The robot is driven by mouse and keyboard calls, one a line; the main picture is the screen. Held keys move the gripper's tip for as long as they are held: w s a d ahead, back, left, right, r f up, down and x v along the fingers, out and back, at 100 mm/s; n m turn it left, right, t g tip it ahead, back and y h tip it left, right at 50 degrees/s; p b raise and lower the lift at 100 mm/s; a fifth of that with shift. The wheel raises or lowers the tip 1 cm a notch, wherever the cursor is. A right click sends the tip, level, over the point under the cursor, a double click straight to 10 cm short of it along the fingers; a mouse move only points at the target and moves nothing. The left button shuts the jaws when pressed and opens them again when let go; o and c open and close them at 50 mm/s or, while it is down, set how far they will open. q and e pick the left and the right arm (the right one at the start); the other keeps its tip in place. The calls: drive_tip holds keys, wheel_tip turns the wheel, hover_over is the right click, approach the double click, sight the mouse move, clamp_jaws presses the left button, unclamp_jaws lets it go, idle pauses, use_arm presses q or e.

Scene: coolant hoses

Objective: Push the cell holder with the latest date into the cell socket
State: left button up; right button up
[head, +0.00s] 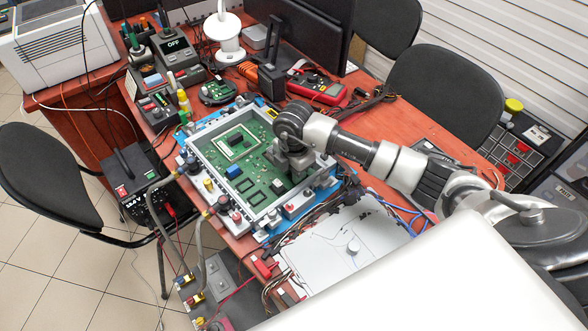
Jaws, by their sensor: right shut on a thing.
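A green circuit board (263,163) lies in a grey frame on a blue mat on the wooden desk. It carries a blue block (233,172), dark square outlines (249,186) and a large chip area (235,142). My right gripper (299,176) points down over the right part of the board and is shut on a small part, mostly hidden by the fingers. I cannot tell from here whether that part touches the board. No dates are readable, and I cannot pick out the cell holders or the cell socket for certain. My left gripper is not in view.
Knobs and connectors line the board frame's near edge. A grey panel (335,248) with cables lies in front. A red multimeter (318,87), a soldering station (178,50) and a small green board (217,92) stand behind. Black chairs stand left and back right.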

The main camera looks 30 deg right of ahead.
drive_tip(key=shift+s+f, duration=0.2)
drive_tip(key=shift+f, duration=0.1)
